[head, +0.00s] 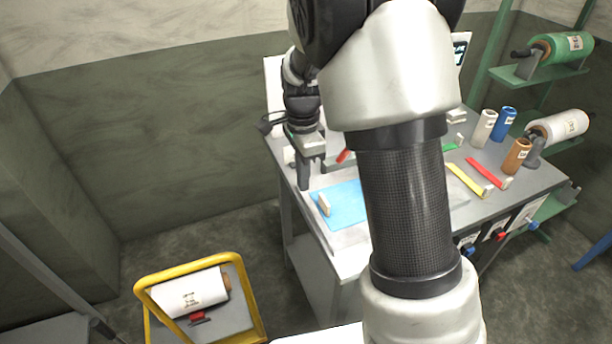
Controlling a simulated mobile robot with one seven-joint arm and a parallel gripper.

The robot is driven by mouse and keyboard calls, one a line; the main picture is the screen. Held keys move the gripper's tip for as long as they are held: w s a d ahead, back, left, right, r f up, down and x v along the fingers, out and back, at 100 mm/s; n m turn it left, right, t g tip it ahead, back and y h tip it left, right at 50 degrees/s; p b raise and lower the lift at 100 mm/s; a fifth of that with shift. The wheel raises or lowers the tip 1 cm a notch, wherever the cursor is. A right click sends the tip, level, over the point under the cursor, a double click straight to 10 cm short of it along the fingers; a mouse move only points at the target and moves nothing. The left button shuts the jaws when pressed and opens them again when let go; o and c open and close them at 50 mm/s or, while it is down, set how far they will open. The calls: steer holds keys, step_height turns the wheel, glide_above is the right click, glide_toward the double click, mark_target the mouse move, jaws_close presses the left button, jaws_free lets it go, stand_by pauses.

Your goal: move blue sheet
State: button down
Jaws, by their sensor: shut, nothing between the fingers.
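The blue sheet (348,199) lies flat on a pale plate (343,239) at the left part of the grey workbench. A small beige block (324,204) stands at the sheet's left end. My arm crosses in front and may hide the sheet's right part. My gripper (304,185) points down, shut and empty, just left of and behind the blue sheet in the picture. It appears apart from the sheet, but its exact height above the bench cannot be told.
Yellow (466,181) and red (484,172) strips with beige blocks lie right of my arm. White (484,128), blue (503,123) and brown (517,155) rolls stand at the bench's right. A yellow-framed cart (256,290) holding a white roll stands front left.

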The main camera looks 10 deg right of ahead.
mark_target(332, 197)
steer(key=d+f, duration=0.1)
steer(key=f, duration=0.2)
steer(key=d+f, duration=0.1)
steer(key=f, duration=0.2)
steer(key=d+f, duration=0.1)
steer(key=f, duration=0.2)
steer(key=shift+w+d+f, duration=0.25)
steer(key=shift+w+d, duration=0.1)
steer(key=shift+d, duration=0.2)
steer(key=d, duration=0.4)
steer(key=shift+w, duration=0.4)
steer(key=shift+a, duration=0.1)
